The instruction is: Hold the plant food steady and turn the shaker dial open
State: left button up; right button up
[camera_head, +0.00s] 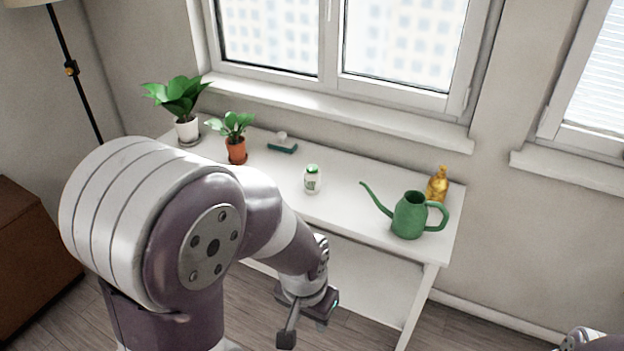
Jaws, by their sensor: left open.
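The plant food (312,180) is a small white shaker jar with a green top. It stands upright near the middle of the white table (345,208). The setting of its dial is too small to tell. My left gripper (305,332) is open and empty, low in front of the table and below the jar, apart from it. My right gripper is not in view; only a bit of my right arm shows at the bottom right corner.
A green watering can (408,215) and an amber bottle (437,186) stand right of the jar. Left are a plant in a terracotta pot (236,152), a plant in a white pot (187,130) and a small teal item (282,147). The tabletop around the jar is clear.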

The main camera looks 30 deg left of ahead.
aim_at(311, 168)
jog(key=i+j+z, duration=0.1)
jog(key=j, duration=0.4)
jog(key=i+j+z, duration=0.1)
jog(key=i+j, duration=0.15)
jog(key=j, duration=0.3)
jog(key=i+j+z, duration=0.1)
jog(key=j, duration=0.45)
jog(key=i+j+z, duration=0.1)
jog(key=j, duration=0.5)
jog(key=i+j+z, duration=0.1)
jog(key=j, duration=0.45)
jog(key=i+j+z, duration=0.1)
jog(key=j, duration=0.5)
jog(key=i, duration=0.1)
